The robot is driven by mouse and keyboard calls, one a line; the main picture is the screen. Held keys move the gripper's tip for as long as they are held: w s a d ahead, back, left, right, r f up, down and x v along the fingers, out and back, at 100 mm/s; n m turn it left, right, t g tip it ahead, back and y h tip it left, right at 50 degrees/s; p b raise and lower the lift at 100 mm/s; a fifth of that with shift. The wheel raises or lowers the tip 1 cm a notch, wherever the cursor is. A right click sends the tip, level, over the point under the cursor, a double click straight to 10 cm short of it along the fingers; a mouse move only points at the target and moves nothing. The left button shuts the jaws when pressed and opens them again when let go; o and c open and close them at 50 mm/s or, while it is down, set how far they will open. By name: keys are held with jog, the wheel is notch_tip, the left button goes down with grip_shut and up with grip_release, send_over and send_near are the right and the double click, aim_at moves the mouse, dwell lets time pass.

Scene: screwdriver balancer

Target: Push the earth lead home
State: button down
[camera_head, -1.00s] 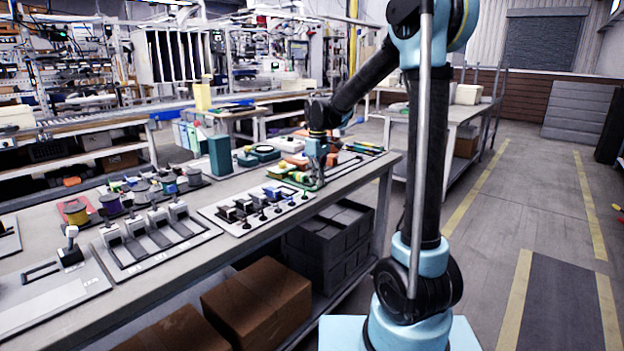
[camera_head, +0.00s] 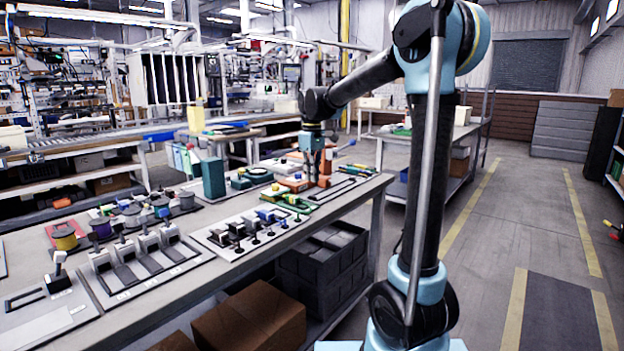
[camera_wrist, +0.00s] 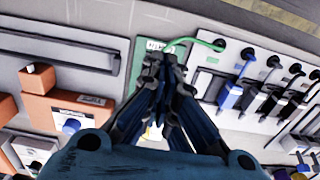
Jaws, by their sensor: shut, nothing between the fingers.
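The earth lead (camera_wrist: 187,42) is a thin green cable in the wrist view. It arcs from a green block (camera_wrist: 140,68) to a dark round plug (camera_wrist: 219,45) on the pale panel (camera_wrist: 205,84). The green block also shows in the head view (camera_head: 296,203), on the bench. My gripper (camera_wrist: 160,62) is shut and empty, its fingertips in front of the green block and left of the plug in the wrist view. In the head view my gripper (camera_head: 319,184) hangs over the right part of the bench. The fingers hide part of the block. I cannot tell how deep the plug sits.
Orange boxes (camera_wrist: 65,122) and a slotted plate (camera_wrist: 65,50) lie to the left in the wrist view. A teal box (camera_head: 213,178) stands further back on the bench.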

jog(key=s+d+f+m+t, duration=0.1)
jog(key=s+d+f+m, duration=0.1)
jog(key=s+d, duration=0.55)
jog(key=s+d+f+m, duration=0.2)
jog(key=s+d+m, duration=0.1)
jog(key=s+d, duration=0.4)
jog(key=s+d+f+m, duration=0.2)
jog(key=s+d+f, duration=0.1)
jog(key=s+f, duration=0.4)
jog(key=s+d+f+m+t, duration=0.1)
jog(key=s+d+f+m, duration=0.2)
jog(key=s+f, duration=0.4)
jog(key=s+d, duration=0.1)
jog(key=s, duration=0.2)
jog(key=shift+s, duration=0.25)
